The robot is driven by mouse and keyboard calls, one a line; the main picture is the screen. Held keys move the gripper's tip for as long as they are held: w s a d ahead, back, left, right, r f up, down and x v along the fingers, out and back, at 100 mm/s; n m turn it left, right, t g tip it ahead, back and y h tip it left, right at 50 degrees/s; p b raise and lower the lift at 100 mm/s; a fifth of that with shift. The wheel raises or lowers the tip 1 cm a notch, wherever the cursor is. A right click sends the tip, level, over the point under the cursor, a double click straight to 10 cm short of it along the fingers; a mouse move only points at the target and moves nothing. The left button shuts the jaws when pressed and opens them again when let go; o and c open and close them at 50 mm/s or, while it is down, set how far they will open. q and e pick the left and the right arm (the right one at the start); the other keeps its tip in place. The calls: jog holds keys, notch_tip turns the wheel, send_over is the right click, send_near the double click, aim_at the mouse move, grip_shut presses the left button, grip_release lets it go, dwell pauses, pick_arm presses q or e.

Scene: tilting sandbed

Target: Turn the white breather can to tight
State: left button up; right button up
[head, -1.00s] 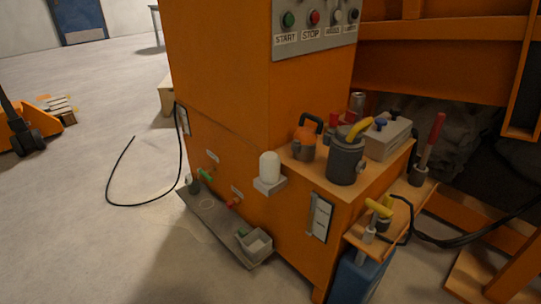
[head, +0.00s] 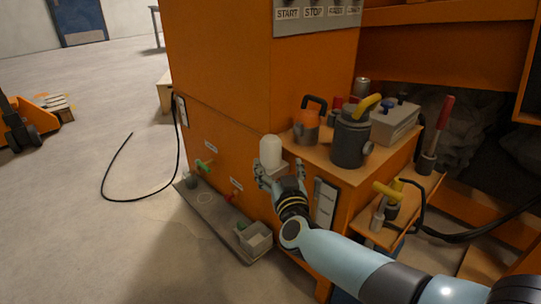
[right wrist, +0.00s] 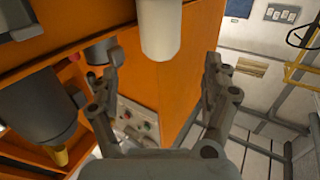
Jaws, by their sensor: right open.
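The white breather can (head: 271,152) stands upright on a small bracket (head: 277,171) at the front of the orange cabinet. In the right wrist view the can (right wrist: 160,28) shows at the top, between and beyond the fingers. My right gripper (head: 281,171) is open just below and in front of the can. In the right wrist view the right gripper (right wrist: 163,68) has its fingers apart with nothing between their tips. The bracket is partly hidden by the gripper. My left gripper is not in view.
The orange cabinet (head: 215,105) stands behind the can. A low tray (head: 207,212) with a small bin (head: 255,240) lies below. A black cable (head: 104,180) lies left.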

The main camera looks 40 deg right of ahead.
aim_at(273, 151)
jog(key=b+x, duration=0.3)
jog(key=x, duration=0.6)
jog(key=shift+f, duration=0.1)
jog(key=shift+x, duration=0.75)
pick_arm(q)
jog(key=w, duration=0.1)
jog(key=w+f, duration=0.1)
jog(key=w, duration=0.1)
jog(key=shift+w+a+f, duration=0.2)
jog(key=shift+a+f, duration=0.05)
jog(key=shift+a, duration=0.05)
pick_arm(e)
jog(key=shift+c, duration=0.4)
jog(key=c, duration=1.1)
